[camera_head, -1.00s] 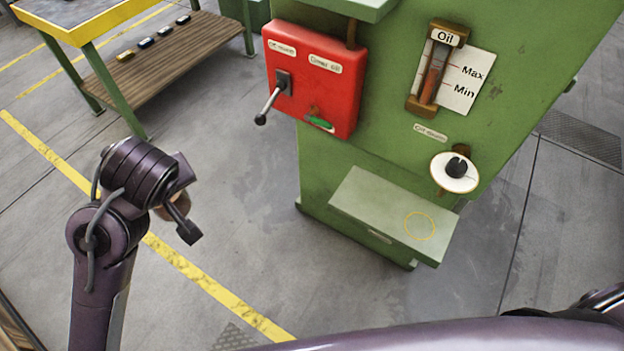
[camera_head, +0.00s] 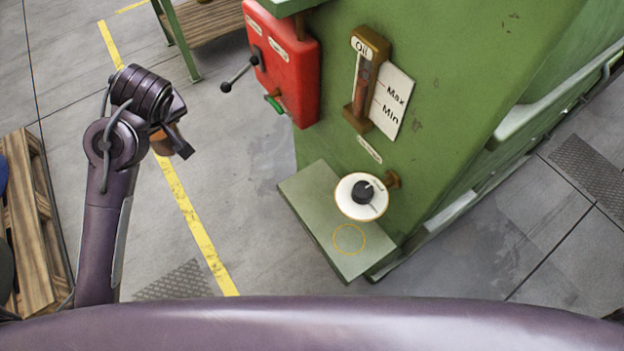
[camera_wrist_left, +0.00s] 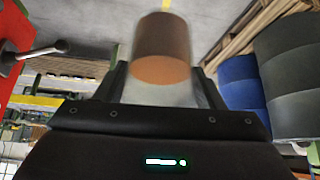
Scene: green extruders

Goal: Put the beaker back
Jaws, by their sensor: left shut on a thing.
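My left gripper (camera_wrist_left: 165,85) is shut on the beaker (camera_wrist_left: 162,50), which shows brown contents in the left wrist view. In the head view the brown of the beaker (camera_head: 160,142) shows partly behind my left gripper (camera_head: 180,140); the rest is hidden. They are up over the floor, left of the green machine (camera_head: 440,90) and apart from it. A green shelf (camera_head: 312,205) juts from the machine's foot, with a yellow circle (camera_head: 349,239) marked on its bare top. My right gripper is not in view.
A white dial with a black knob (camera_head: 362,192) sticks out above the shelf. A red box (camera_head: 290,70) with a lever (camera_head: 238,76) and an oil gauge (camera_head: 366,85) are on the machine. A wooden pallet (camera_head: 35,230) lies at the left. Drums (camera_wrist_left: 290,75) show in the wrist view.

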